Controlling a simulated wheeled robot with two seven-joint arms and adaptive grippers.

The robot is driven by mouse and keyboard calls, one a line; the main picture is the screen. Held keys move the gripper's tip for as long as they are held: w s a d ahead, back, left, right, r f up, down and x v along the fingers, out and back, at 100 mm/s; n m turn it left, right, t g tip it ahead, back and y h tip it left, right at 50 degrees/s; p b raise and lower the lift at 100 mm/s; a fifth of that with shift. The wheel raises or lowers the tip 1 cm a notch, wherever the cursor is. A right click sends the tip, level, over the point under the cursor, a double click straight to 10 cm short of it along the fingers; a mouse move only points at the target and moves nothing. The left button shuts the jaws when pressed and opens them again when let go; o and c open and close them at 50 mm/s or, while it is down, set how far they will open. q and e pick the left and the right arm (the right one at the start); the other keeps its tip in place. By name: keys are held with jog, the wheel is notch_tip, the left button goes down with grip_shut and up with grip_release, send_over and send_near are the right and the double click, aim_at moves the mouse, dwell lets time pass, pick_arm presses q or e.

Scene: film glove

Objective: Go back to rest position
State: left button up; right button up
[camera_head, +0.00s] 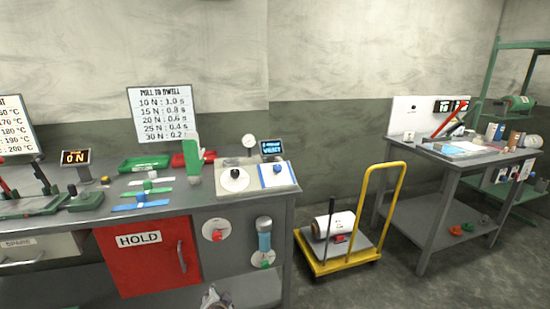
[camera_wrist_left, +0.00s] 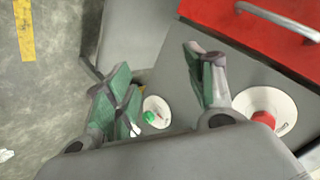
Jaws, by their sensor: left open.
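My left gripper (camera_wrist_left: 158,82) fills the middle of the left wrist view. Its two green-padded fingers are spread apart and nothing shows between them. It is in front of the grey bench front, near a round white plate with a red knob (camera_wrist_left: 265,112) and a smaller one with a green knob (camera_wrist_left: 155,115). A small grey part, apparently of my left gripper (camera_head: 214,297), shows at the bottom edge of the head view, below the red HOLD door (camera_head: 146,258). My right gripper shows in neither view.
The bench (camera_head: 262,208) carries green and red trays, a tall green block (camera_head: 194,160) and panels with knobs. A yellow cart (camera_head: 335,267) holding a roll (camera_head: 333,226) stands right of it. A second table (camera_head: 440,162) is farther right. Floor shows between bench and cart.

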pick_arm(q)
jog(key=s+f+n+g+h, duration=0.2)
jog(key=s+f+g, duration=0.2)
jog(key=s+f, duration=0.6)
jog(key=s+f+n+g+h+p, duration=0.1)
jog(key=s+f+g, duration=0.3)
jog(key=s+f, duration=0.7)
jog(key=s+n, duration=0.1)
jog(key=s, duration=0.7)
jog(key=shift+n+h, duration=0.3)
jog(key=shift+h, duration=0.1)
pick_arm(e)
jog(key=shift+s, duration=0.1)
pick_arm(q)
jog(key=shift+f+p, duration=0.25)
jog(key=shift+p, duration=0.2)
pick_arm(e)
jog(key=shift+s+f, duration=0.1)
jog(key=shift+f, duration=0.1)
